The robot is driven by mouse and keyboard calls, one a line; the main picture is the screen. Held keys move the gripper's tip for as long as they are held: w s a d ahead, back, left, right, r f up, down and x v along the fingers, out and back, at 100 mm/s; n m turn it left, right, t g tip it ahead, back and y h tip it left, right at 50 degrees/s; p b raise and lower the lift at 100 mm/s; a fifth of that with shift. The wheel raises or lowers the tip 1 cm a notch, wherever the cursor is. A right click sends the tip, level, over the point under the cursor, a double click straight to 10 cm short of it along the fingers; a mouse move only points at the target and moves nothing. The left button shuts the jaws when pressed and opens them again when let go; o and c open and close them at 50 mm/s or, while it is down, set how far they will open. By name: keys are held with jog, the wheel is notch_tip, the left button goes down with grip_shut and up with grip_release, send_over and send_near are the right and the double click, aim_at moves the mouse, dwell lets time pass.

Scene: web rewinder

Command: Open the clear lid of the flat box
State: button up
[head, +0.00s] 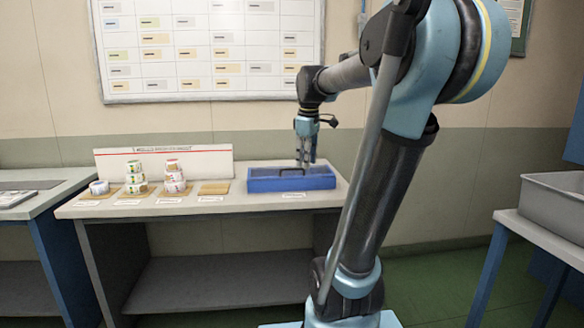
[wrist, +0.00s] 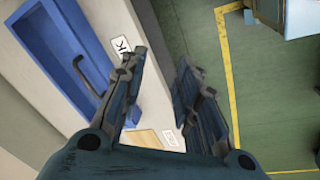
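The flat blue box (head: 318,183) sits at the right end of the grey bench top. A dark bar handle (head: 292,171) stands near its front edge, and the lid looks down flat over the box, though its clear panel is hard to make out. My gripper (head: 305,160) points down at the box, slightly right of the handle; its exact height is unclear. In the wrist view the box (wrist: 62,32) and handle (wrist: 88,76) lie left of the fingers. My gripper (wrist: 160,58) is open there, with nothing between its two fingers.
Left of the box on the bench (head: 235,205) are a tan pad (head: 214,188) and stacks of labelled rolls (head: 173,178). A low white sign board (head: 165,160) stands behind them. A grey bin (head: 550,205) is on a table at right.

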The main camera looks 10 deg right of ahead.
jog(key=w+a+r+n, duration=0.1)
jog(key=w+r+n, duration=0.25)
jog(key=w, duration=0.45)
jog(key=w+a+r+n, duration=0.1)
jog(key=w+r+n, duration=0.2)
jog(key=w+r, duration=0.35)
jog(key=shift+n, duration=0.25)
jog(key=w+f, duration=0.1)
jog(key=f, duration=0.5)
jog(key=w+f, duration=0.2)
jog(key=f, duration=0.4)
jog(key=w+f, duration=0.2)
jog(key=f, duration=0.4)
jog(key=shift+w+f, duration=0.1)
jog(key=shift+w, duration=0.05)
grip_shut()
